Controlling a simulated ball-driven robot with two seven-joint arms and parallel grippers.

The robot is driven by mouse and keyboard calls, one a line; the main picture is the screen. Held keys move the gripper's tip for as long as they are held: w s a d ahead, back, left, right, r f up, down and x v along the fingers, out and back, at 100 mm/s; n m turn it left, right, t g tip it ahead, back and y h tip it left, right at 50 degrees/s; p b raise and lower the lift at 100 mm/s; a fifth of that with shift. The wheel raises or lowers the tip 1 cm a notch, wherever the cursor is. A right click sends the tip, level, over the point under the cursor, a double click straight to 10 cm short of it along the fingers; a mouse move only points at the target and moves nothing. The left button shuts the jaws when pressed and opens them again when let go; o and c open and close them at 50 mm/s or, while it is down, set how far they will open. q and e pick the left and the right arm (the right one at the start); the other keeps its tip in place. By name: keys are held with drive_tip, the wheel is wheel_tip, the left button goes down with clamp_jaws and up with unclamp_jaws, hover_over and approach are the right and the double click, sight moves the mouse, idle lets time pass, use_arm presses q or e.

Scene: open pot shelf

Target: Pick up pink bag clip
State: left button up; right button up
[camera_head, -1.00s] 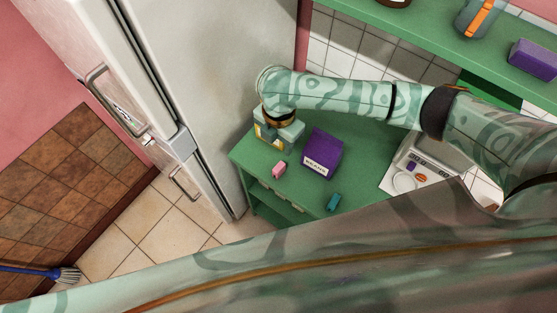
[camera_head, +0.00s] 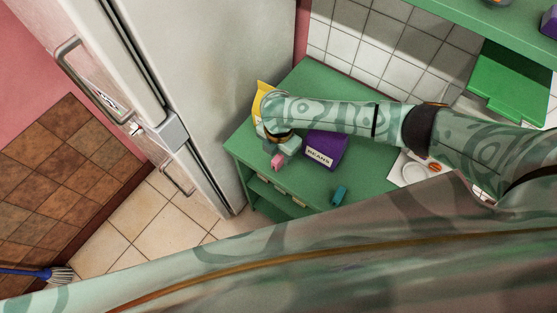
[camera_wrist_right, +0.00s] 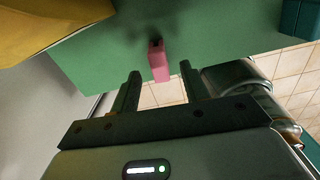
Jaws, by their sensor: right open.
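The pink bag clip (camera_head: 277,161) lies on the green counter near its front left corner. My right gripper (camera_head: 283,150) is over the counter beside the clip and partly covers it in the head view. In the right wrist view, the pink clip (camera_wrist_right: 158,62) stands out just beyond the fingertips, roughly centred between them. The right gripper (camera_wrist_right: 160,80) is open, with nothing between its fingers. My left gripper is not in view.
A purple beans box (camera_head: 322,152) stands right of the gripper. A small teal item (camera_head: 339,195) lies near the counter's front edge. A yellow package (camera_head: 262,95) is behind my wrist. The fridge (camera_head: 215,90) stands close on the left.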

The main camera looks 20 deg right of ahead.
sight(279, 157)
wheel_tip(279, 157, down, 3)
drive_tip(key=shift+f+b, duration=0.15)
drive_tip(key=shift+b, duration=0.35)
drive_tip(key=shift+f, duration=0.35)
clamp_jaws()
drive_tip(key=shift+r, duration=0.2)
